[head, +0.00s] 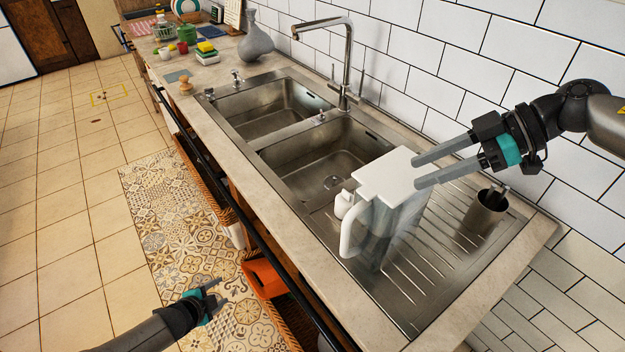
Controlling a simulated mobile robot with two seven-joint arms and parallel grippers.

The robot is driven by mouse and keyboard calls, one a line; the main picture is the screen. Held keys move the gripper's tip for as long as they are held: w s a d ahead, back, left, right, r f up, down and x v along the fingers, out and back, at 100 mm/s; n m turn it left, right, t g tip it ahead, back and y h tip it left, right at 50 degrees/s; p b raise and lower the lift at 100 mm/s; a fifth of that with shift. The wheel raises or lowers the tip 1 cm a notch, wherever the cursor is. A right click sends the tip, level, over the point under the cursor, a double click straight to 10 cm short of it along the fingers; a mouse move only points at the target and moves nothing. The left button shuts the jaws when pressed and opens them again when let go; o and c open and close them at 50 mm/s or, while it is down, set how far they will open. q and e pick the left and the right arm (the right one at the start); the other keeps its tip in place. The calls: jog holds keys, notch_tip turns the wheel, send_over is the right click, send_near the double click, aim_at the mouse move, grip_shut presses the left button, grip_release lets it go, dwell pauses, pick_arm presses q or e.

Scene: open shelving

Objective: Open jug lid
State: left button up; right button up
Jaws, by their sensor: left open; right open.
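The jug (382,230) is clear with a white handle (350,233) on its left side. It stands upright on the ribbed drainboard of the sink. Its flat white lid (388,176) lies level across the top and looks closed. My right gripper (414,172) comes in from the right, open, with its two grey fingers at the right edge of the lid. I cannot tell whether the fingers touch the lid. My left gripper (218,290) is open and empty, low over the patterned floor mat, well away from the jug.
A dark metal cup (485,212) with utensils stands right of the jug. The double-basin sink (330,170) and tall faucet (347,60) lie behind it. A tiled wall (480,50) bounds the counter. An orange container (264,278) hangs below the front edge.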

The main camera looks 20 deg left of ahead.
pick_arm(q)
jog(key=w+a+r+m+t+h, duration=0.15)
jog(key=w+r+m, duration=0.25)
jog(key=w+r, duration=0.4)
jog(key=w+d+r+m+t+h, duration=0.1)
jog(key=w+d+r+m+h, duration=0.35)
jog(key=d+r+m, duration=0.35)
jog(key=w+d+r+m+t+h, duration=0.1)
jog(key=w+d+r+m+h, duration=0.4)
jog(key=r, duration=0.4)
jog(key=s+d+r+m+g+h, duration=0.25)
jog(key=d+r+m+g, duration=0.35)
jog(key=d+r+m, duration=0.4)
jog(key=s+d+r+m+g+y, duration=0.1)
jog(key=s+r+m+g+y, duration=0.2)
jog(key=m, duration=0.5)
jog(key=s+d+r+m+g+y, duration=0.1)
jog(key=s+m+g+y, duration=0.2)
jog(key=m+y, duration=0.3)
jog(key=shift+m+h, duration=0.25)
jog(key=shift+m, duration=0.35)
jog(key=x, duration=1.5)
jog(key=shift+s+a+f, duration=0.15)
jog(key=shift+a+f, duration=0.05)
jog(key=shift+f, duration=0.05)
